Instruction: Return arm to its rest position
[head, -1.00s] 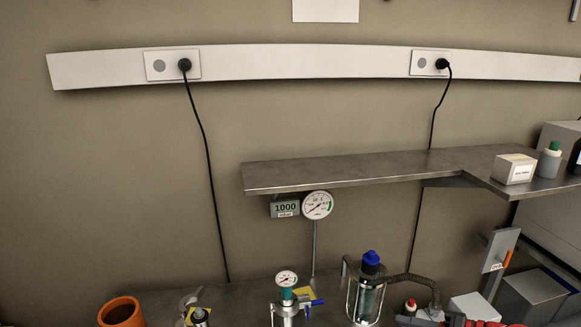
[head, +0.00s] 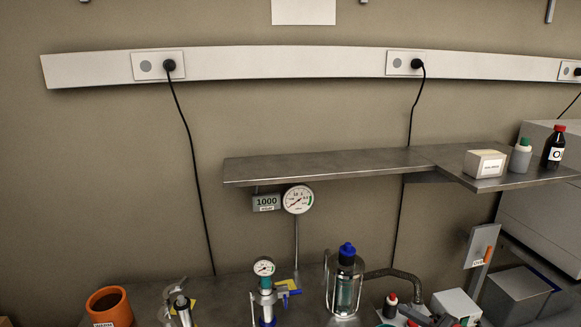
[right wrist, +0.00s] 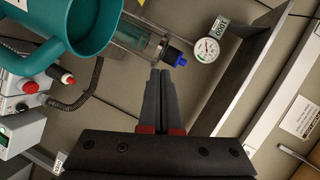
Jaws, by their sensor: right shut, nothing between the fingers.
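My right gripper (right wrist: 161,72) shows in the right wrist view, with its two dark grey fingers together and nothing between them. Its tips appear in front of the blue-capped glass vessel, apart from it as far as I can tell. That vessel (head: 345,283) stands on the bench in the head view; its blue cap also shows in the right wrist view (right wrist: 180,62). In the head view, dark parts at the bottom edge right of the vessel may be this gripper, but they are cut off. My left gripper is not in view.
A teal container (right wrist: 95,25) is close to the wrist camera. A metal shelf (head: 330,165) juts from the wall above the bench, with a round gauge (head: 298,199) beneath it. A box (head: 485,164) and bottles stand on the shelf. An orange pot (head: 110,307) is at left.

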